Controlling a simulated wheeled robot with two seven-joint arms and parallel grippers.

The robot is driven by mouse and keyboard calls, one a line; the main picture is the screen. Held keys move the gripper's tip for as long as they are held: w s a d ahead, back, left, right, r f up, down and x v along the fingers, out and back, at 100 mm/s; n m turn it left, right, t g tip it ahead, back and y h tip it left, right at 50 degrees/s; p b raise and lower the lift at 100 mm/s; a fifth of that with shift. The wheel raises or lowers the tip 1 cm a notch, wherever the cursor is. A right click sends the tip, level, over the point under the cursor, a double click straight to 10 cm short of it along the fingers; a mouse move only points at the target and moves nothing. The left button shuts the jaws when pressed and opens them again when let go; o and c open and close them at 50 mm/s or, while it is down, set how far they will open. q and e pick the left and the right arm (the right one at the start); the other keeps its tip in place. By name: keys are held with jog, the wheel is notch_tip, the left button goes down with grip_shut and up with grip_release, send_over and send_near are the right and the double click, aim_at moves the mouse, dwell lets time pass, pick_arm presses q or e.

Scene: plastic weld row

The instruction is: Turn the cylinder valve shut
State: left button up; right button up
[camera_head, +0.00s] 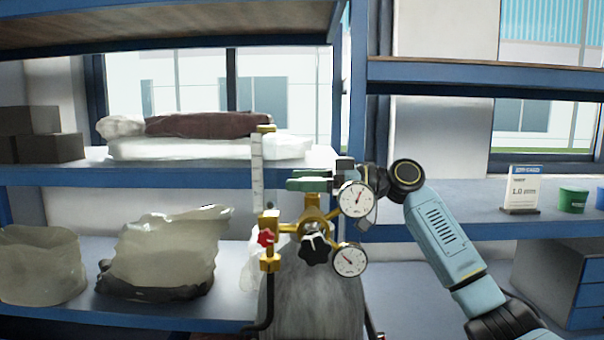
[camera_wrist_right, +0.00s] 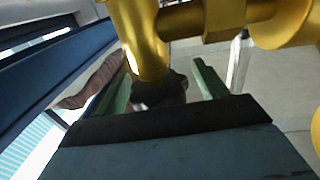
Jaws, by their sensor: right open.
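The grey gas cylinder (camera_head: 312,302) stands upright at the bottom centre of the head view. Brass valve fittings (camera_head: 313,212) sit on top of it, with a black star knob (camera_head: 315,247) in front and a red knob (camera_head: 266,238) at the left. My right gripper (camera_head: 305,181) is at the top of the brass fittings, its green fingers pointing left. In the right wrist view, the open fingers (camera_wrist_right: 160,72) lie either side of a dark knob (camera_wrist_right: 160,91) below a brass stem (camera_wrist_right: 140,40). Contact cannot be told. My left gripper is out of view.
Two round gauges, an upper one (camera_head: 356,198) and a lower one (camera_head: 348,260), stick out right of the fittings. A clear flow tube (camera_head: 257,172) rises at the left. Blue shelves (camera_head: 60,177) with bags stand behind. A green pot (camera_head: 572,199) stands at the right.

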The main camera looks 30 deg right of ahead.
jog(key=shift+w+a, duration=0.15)
jog(key=shift+a, duration=0.05)
jog(key=c, duration=1)
jog(key=shift+o, duration=0.2)
jog(key=shift+d+f+m+t+h+b, duration=0.15)
jog(key=shift+m+t+h+b, duration=0.45)
jog(key=shift+m+t+h, duration=0.3)
jog(key=shift+w+d+m+t+h+p, duration=0.15)
jog(key=shift+m+t+h+p, duration=0.1)
jog(key=shift+m+t+h, duration=0.5)
jog(key=shift+w+m+t+h+p, duration=0.1)
jog(key=shift+m+t+h+p, duration=0.1)
jog(key=shift+m+t+h, duration=0.55)
jog(key=shift+h, duration=0.3)
